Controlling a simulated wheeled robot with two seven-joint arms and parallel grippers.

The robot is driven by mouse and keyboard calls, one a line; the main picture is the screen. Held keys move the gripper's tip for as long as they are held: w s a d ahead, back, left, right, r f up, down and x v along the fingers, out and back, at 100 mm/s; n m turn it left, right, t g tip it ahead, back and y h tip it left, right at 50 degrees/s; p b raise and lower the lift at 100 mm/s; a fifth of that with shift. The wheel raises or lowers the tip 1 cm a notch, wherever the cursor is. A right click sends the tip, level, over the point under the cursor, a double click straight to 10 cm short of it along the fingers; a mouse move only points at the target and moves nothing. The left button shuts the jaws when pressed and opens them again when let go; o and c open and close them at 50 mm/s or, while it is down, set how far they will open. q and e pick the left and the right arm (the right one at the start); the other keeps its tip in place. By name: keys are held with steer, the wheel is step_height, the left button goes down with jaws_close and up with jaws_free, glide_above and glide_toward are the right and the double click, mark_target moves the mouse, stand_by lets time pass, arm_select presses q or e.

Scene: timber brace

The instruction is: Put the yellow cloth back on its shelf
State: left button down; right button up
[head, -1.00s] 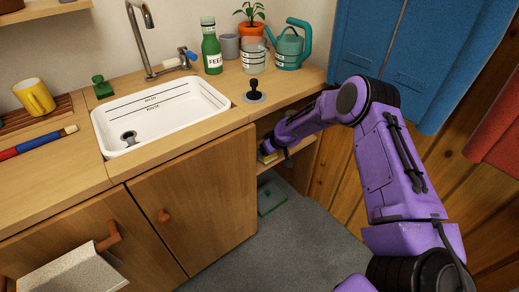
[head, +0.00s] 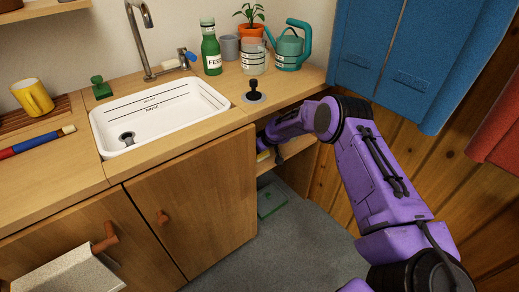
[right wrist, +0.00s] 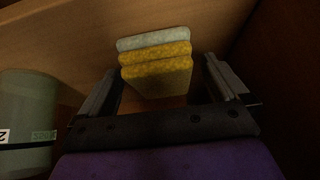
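The yellow cloth (right wrist: 157,76) shows in the right wrist view as a folded, textured yellow stack between my right gripper's fingers. A pale grey-blue cloth (right wrist: 152,40) lies against its far side. My right gripper (right wrist: 162,66) is open, with a visible gap between the cloth and the right finger; the left finger is close to the cloth's edge. My left gripper is not in view.
A greenish container (right wrist: 28,120) with a label stands left of my right gripper on the shelf. The cabinet door (head: 195,205) is beside the opening, and the countertop edge is just above my forearm. A green flat object (head: 271,200) lies below the shelf.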

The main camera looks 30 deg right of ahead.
steer(key=shift+s+r+p, duration=0.1)
steer(key=shift+r+p, duration=0.2)
steer(key=shift+r, duration=0.25)
steer(key=s, duration=0.1)
steer(key=s+r, duration=0.1)
steer(key=s+r+p, duration=0.1)
steer(key=shift+d, duration=0.25)
steer(key=s+p, duration=0.1)
steer(key=s, duration=0.9)
steer(key=s+a+f+m+g+h, duration=0.1)
steer(key=s+a+f+m, duration=0.1)
steer(key=s+a+f, duration=0.45)
steer(key=s+a+f+m+g+h, duration=0.1)
steer(key=s+a+f+m, duration=0.2)
steer(key=s, duration=0.6)
steer(key=s+a+m+h, duration=0.1)
steer(key=s, duration=0.8)
steer(key=s+a+f+m+g+h, duration=0.1)
steer(key=s, duration=0.8)
steer(key=shift+a+f+m, duration=0.15)
steer(key=shift+f+m, duration=0.1)
steer(key=shift+m, duration=0.15)
